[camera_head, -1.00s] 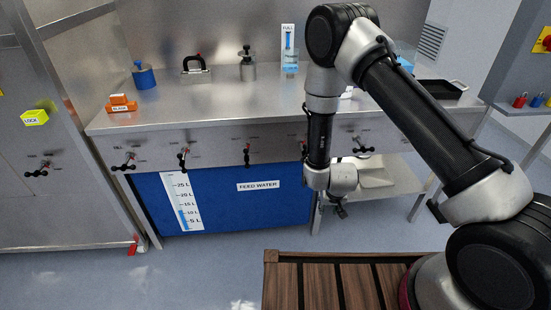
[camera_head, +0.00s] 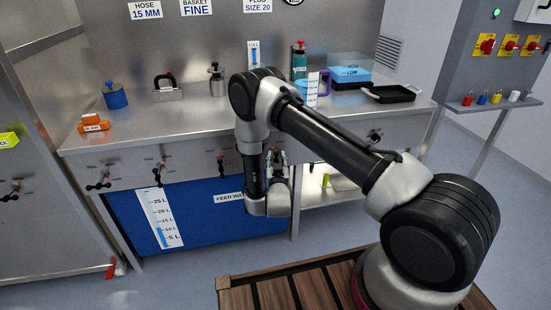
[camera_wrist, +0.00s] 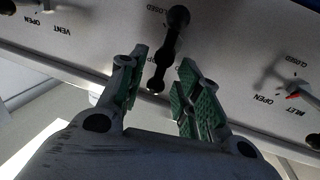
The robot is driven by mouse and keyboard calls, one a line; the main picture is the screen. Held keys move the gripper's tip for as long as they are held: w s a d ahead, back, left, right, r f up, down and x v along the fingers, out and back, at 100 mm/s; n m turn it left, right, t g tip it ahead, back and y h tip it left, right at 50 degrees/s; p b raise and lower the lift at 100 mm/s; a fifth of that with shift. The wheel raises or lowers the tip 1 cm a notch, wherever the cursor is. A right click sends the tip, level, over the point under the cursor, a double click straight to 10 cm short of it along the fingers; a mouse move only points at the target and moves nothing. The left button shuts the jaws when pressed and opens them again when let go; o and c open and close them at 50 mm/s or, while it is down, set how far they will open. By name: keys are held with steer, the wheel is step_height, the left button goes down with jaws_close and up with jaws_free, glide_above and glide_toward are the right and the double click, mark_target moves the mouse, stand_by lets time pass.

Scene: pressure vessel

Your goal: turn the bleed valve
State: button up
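In the wrist view a black valve handle (camera_wrist: 170,48) with rounded ends stands on the steel panel, between the VENT and INLET labels. Its own name label is mostly hidden, so I cannot read whether it says bleed. My gripper (camera_wrist: 158,92) is open, with green-padded fingers on either side of the handle's lower end. I see no clear contact with the handle. In the head view my gripper (camera_head: 277,157) is in front of the bench's front panel, pointing at it, and my arm hides the handle there.
The INLET handle (camera_wrist: 290,72) is to the right in the wrist view. Other valve handles sit along the bench front, at the far left (camera_head: 98,181), left (camera_head: 160,172) and right (camera_head: 375,138). A blue FEED WATER tank (camera_head: 205,222) is below. The bench top (camera_head: 190,112) carries several items.

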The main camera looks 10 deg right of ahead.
steer(key=shift+w+d, duration=0.25)
steer(key=shift+w, duration=0.7)
